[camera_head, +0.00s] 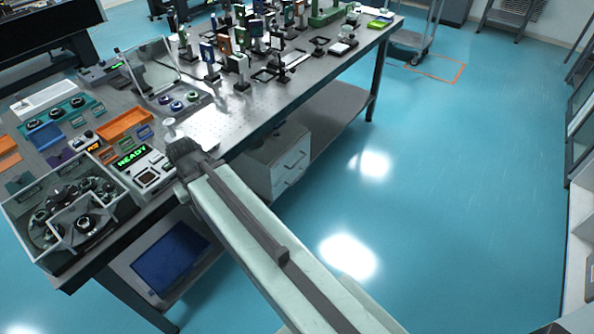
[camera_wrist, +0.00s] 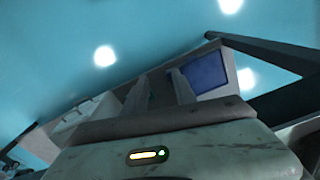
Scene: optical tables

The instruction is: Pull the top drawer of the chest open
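The chest (camera_head: 262,163) is a small pale grey drawer unit under the optical table, right of my arm in the head view. Its front faces right; the top drawer (camera_head: 294,153) looks shut, with a handle on it. Another drawer is below. My arm hides part of the chest's left lower side. My arm's dark end lies near the table's front edge, left of the chest and apart from its drawer front. In the wrist view my gripper (camera_wrist: 157,84) has its two fingers apart with nothing seen held. A pale boxy shape at left there may be the chest; I cannot tell.
The optical table (camera_head: 232,118) carries optics, trays and a device reading READY (camera_head: 149,168). A table leg (camera_head: 376,80) stands beyond the chest. The blue floor to the right is clear.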

